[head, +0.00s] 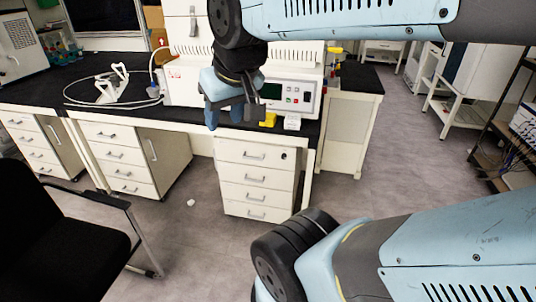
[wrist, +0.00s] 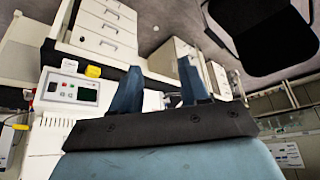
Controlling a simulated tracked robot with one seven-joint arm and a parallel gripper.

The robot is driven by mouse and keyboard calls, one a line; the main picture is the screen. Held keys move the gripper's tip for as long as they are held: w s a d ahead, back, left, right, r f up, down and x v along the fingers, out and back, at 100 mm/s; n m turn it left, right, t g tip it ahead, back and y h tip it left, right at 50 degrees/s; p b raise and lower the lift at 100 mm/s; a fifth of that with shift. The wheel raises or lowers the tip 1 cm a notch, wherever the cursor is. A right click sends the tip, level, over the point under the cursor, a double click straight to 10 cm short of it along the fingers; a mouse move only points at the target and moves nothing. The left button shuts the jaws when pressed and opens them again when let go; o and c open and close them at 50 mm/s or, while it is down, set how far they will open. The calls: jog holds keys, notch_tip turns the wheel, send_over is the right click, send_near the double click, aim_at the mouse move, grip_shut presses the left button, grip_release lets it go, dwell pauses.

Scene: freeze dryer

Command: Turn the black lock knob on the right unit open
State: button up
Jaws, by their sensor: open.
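My gripper (head: 231,116) is open, pointing down with nothing between its blue fingers, in front of the white freeze dryer at the bench's front edge. In the wrist view the two fingers (wrist: 160,85) stand apart. The dryer's control panel (head: 290,97) has a dark display and small buttons, right of my gripper; the wrist view shows it at left (wrist: 72,90). The white drawer unit (head: 254,182) stands below the bench, with a small dark round spot (head: 284,155) on its top drawer. I cannot tell whether that spot is the lock knob. No other black knob shows clearly.
A yellow item (head: 268,119) and a small white item (head: 292,122) sit at the bench's front edge. A white rack (head: 110,84) with tubing stands on the left bench. A black chair (head: 62,240) is at lower left. The floor right of the drawers is clear.

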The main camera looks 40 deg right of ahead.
jog(key=shift+o, duration=0.8)
jog(key=shift+w, duration=0.15)
jog(key=w+d+f+m+t, duration=0.1)
jog(key=w+d+f+m, duration=0.15)
jog(key=w, duration=0.75)
jog(key=w+d+f+m, duration=0.1)
jog(key=w+f+m, duration=0.25)
jog(key=w, duration=0.65)
jog(key=w+d+f+m+h, duration=0.1)
jog(key=w+d+f+m, duration=0.1)
jog(key=w+d+f, duration=0.45)
jog(key=w+d+f+m+h, duration=0.2)
jog(key=w+d+f+m, duration=0.1)
jog(key=w+f, duration=0.55)
jog(key=m+t+h, duration=0.2)
jog(key=m+h, duration=0.2)
jog(key=h, duration=0.5)
send_near(283, 158)
jog(key=w+a+r, duration=0.1)
jog(key=a+r, duration=0.2)
jog(key=a, duration=0.4)
jog(key=s+d+f+n+t+h, duration=0.2)
jog(key=s+d+f+n+t, duration=0.15)
jog(key=s+f, duration=0.2)
jog(key=shift+m+g, duration=0.25)
jog(key=shift+m, duration=0.1)
jog(key=x, duration=1.4)
jog(key=shift+w+f, duration=0.15)
jog(key=shift+w, duration=0.1)
